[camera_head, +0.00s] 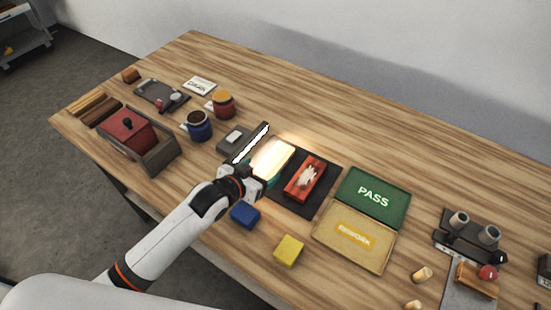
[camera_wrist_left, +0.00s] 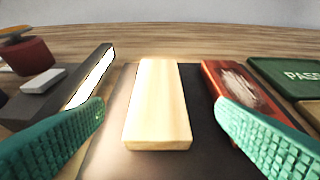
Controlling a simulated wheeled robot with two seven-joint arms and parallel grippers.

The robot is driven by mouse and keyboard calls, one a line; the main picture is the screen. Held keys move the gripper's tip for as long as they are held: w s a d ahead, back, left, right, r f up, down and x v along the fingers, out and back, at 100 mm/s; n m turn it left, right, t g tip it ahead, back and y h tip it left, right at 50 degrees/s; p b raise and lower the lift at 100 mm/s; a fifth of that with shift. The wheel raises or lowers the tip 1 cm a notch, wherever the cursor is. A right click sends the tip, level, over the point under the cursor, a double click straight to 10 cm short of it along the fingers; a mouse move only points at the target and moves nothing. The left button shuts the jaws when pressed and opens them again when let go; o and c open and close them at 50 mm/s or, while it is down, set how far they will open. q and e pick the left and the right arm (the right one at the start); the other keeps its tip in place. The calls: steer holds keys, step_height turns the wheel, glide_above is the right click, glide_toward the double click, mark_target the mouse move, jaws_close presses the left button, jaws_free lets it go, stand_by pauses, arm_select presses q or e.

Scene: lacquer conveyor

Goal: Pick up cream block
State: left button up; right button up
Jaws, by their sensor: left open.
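The cream block (camera_wrist_left: 158,105) lies flat on a dark mat (camera_wrist_left: 115,110), its long side pointing away, between the two teal fingers of my left gripper (camera_wrist_left: 160,140) in the left wrist view. Gaps show on both sides, so the fingers do not touch it. In the head view the cream block (camera_head: 272,158) is brightly lit and its near end is partly hidden by my left gripper (camera_head: 262,180). That gripper is open and empty. My right gripper is not in view.
A red block with a pale worn patch (camera_head: 305,178) lies close on the right. A lamp bar (camera_head: 250,143) stands close on the left. Green PASS (camera_head: 373,199) and yellow REWORK (camera_head: 353,238) trays are further right. Blue (camera_head: 245,216) and yellow (camera_head: 289,250) blocks lie in front.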

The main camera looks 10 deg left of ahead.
mark_target(273, 161)
arm_select(q)
steer(key=shift+w+d+f, duration=0.2)
steer(key=shift+w+f, duration=0.05)
steer(key=shift+w, duration=0.3)
steer(key=shift+w+d+f, duration=0.15)
steer(key=shift+w+f, duration=0.05)
steer(key=shift+w, duration=0.05)
steer(key=shift+w+f, duration=0.1)
steer(key=shift+w, duration=0.15)
steer(key=p+x, duration=0.1)
steer(key=x, duration=0.3)
steer(key=shift+w, duration=0.15)
steer(key=shift+w+d+f, duration=0.15)
steer(key=shift+w, duration=0.15)
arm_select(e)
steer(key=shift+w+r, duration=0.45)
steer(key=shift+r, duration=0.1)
arm_select(q)
steer(key=shift+s, duration=0.1)
steer(key=c, duration=1.1)
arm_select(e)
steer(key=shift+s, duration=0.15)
